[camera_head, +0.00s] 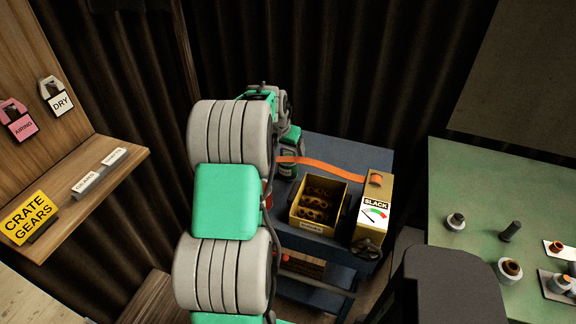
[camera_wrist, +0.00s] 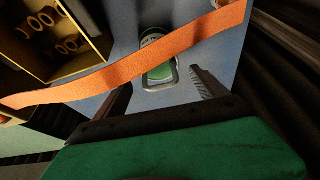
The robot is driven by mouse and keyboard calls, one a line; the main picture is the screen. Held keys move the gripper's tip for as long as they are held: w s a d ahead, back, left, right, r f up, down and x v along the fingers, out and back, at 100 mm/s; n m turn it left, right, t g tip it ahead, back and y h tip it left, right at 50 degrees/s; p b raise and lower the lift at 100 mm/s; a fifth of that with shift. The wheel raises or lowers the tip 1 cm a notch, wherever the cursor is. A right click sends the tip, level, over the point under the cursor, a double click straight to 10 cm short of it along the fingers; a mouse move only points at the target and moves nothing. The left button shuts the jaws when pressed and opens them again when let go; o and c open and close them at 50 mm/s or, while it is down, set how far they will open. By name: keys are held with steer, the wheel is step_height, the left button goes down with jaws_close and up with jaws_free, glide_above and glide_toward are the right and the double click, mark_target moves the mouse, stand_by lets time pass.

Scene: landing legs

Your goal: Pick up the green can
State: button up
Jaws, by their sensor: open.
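The green can (camera_wrist: 160,72) shows in the wrist view on the blue surface, between the two fingers and a little beyond them. An orange strap (camera_wrist: 130,66) crosses in front of it and hides part of it. My gripper (camera_wrist: 162,88) is open, with one finger on each side of the can's line and nothing held. In the head view my arm reaches down over the blue bench, and a green and pale shape below my gripper looks like the can (camera_head: 287,172), partly hidden.
The orange strap (camera_head: 325,164) runs from near my gripper to the yellow SLACK box (camera_head: 373,190). A yellow bin (camera_head: 312,222) of brown ring parts stands beside it on the blue bench (camera_head: 345,152). A green table (camera_head: 470,180) is at the right, a wooden shelf (camera_head: 110,180) at the left.

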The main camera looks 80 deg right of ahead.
mark_target(290, 156)
steer(key=p+x, duration=0.1)
steer(key=x, duration=0.4)
steer(key=shift+d+r, duration=0.1)
steer(key=shift+c, duration=0.5)
steer(key=shift+r, duration=0.1)
jaws_close()
